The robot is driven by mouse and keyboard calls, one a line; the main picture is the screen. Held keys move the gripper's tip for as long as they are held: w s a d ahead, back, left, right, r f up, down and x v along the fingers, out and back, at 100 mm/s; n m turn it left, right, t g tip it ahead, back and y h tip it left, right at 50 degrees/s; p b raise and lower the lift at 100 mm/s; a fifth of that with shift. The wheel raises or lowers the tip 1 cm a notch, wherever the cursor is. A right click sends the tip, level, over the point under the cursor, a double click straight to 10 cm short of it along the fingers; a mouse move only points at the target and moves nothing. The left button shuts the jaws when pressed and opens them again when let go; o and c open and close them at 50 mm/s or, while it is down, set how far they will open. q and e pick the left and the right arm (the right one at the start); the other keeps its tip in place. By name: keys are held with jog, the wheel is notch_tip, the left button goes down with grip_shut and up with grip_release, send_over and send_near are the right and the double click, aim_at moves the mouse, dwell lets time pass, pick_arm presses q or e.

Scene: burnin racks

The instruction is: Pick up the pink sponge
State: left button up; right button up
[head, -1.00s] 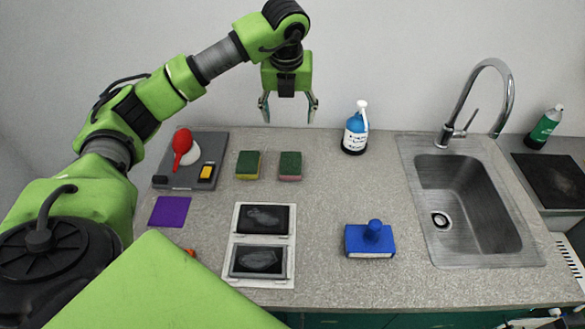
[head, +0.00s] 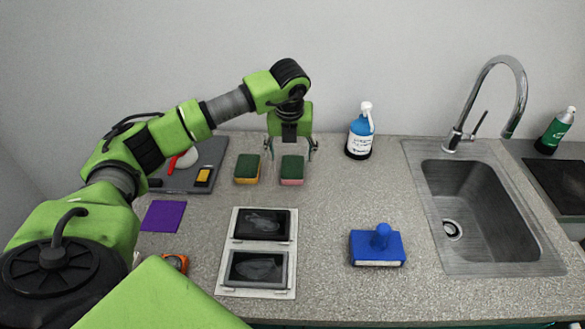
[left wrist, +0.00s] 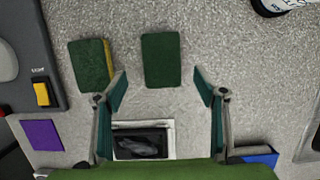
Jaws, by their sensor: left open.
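The pink sponge (head: 291,171) lies on the counter with its dark green scouring side up and a pink edge toward me in the head view. In the left wrist view its green top (left wrist: 161,60) shows ahead, between the lines of the two fingers. My left gripper (head: 291,149) is open and empty, pointing down above and just behind the pink sponge in the head view. Its spread fingers (left wrist: 161,88) also show in the left wrist view. My right gripper is not in view.
A yellow sponge (head: 246,169) with a green top lies close to the left. A grey board (head: 184,181) and purple cloth (head: 163,216) are further left. A blue spray bottle (head: 360,136), blue stamp-like block (head: 377,246) and sink (head: 476,210) are to the right. The counter between is clear.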

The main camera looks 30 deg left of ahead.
aim_at(293, 167)
pick_arm(q)
jog(key=shift+x, duration=0.75)
jog(key=p+x, duration=0.2)
jog(key=x, duration=0.2)
jog(key=shift+d, duration=0.2)
jog(key=shift+w+a+f, duration=0.1)
jog(key=shift+w+f, duration=0.1)
jog(key=shift+f, duration=0.45)
jog(key=c, duration=0.8)
